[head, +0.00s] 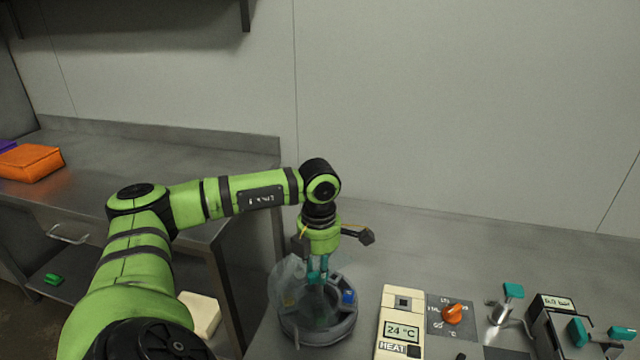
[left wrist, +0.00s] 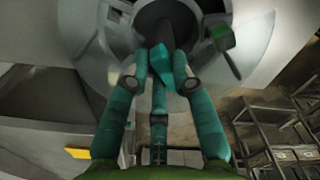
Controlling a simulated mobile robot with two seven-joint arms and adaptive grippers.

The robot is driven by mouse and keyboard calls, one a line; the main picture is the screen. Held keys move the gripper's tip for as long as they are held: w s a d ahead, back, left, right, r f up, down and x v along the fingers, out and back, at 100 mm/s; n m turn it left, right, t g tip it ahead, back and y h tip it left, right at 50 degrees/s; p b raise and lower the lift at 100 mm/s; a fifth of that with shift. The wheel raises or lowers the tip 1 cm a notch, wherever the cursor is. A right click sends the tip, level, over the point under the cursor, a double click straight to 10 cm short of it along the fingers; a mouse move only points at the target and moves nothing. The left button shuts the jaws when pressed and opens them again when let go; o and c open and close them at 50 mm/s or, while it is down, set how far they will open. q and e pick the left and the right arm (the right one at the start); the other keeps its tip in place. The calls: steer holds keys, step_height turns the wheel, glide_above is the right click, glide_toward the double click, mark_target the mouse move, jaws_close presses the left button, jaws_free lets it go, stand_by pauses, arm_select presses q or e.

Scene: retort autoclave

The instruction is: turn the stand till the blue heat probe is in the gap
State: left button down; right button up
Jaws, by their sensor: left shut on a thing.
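The stand (head: 318,329) is a round grey carousel on the bench, with a partly see-through cover (head: 287,281) showing mainly on its left side. A small blue piece, apparently the blue heat probe (head: 348,296), sits on the stand's right side. I cannot tell exactly where the gap's edges lie relative to it. My left gripper (head: 318,274) points down over the stand's middle, its teal fingers closed on the stand's central knob. My right gripper is not in view.
Right of the stand are a cream heat meter (head: 399,326) reading 24 °C, an orange dial (head: 453,313) and teal-handled fittings (head: 513,290). An orange box (head: 30,163) lies on the left counter. Bare bench lies behind the stand.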

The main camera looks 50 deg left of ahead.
arm_select(q)
steer(key=c, duration=1)
jaws_free()
steer(key=shift+c, duration=0.2)
step_height(320, 180, up, 12)
